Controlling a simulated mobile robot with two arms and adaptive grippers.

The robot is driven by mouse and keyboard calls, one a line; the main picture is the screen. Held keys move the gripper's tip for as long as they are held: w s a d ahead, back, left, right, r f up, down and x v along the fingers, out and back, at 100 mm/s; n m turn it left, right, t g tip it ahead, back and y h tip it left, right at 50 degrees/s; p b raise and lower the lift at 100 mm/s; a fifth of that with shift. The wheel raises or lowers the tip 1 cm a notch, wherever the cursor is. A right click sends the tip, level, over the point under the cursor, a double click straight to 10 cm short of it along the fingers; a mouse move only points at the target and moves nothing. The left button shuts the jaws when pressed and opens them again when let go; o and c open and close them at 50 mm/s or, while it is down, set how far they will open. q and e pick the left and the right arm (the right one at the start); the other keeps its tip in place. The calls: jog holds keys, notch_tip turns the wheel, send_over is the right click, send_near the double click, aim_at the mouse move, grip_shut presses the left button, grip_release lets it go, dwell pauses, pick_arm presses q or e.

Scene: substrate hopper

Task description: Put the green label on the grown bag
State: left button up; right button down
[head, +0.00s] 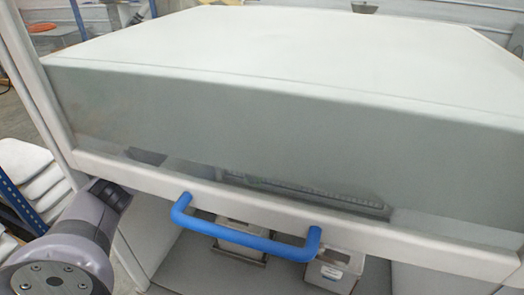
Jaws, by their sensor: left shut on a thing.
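My left arm comes in at the lower left and passes behind the white lower bar of a hood front. A dark part that I take for my left gripper (148,157) shows dimly through the grey see-through panel just above that bar. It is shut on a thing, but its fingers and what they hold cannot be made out. My right gripper is not in view. I see no green label and no grown bag; the inside of the hood is mostly hidden by the panel and the bar.
The white-topped hood (290,50) fills most of the view. A blue handle (245,236) sticks out from its lower bar (400,238). Metal containers (240,238) and (335,268) stand below it. White stacked sacks (25,170) and a blue rack post (20,207) are at the left.

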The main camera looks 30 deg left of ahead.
pick_arm(q)
jog(key=shift+w+a+r, duration=0.1)
jog(key=shift+w+r, duration=0.05)
jog(key=shift+r, duration=0.25)
jog(key=shift+w+f, duration=0.1)
jog(key=shift+w, duration=0.05)
jog(key=shift+f, duration=0.2)
notch_tip(320, 180, down, 2)
jog(key=shift+f, duration=3.05)
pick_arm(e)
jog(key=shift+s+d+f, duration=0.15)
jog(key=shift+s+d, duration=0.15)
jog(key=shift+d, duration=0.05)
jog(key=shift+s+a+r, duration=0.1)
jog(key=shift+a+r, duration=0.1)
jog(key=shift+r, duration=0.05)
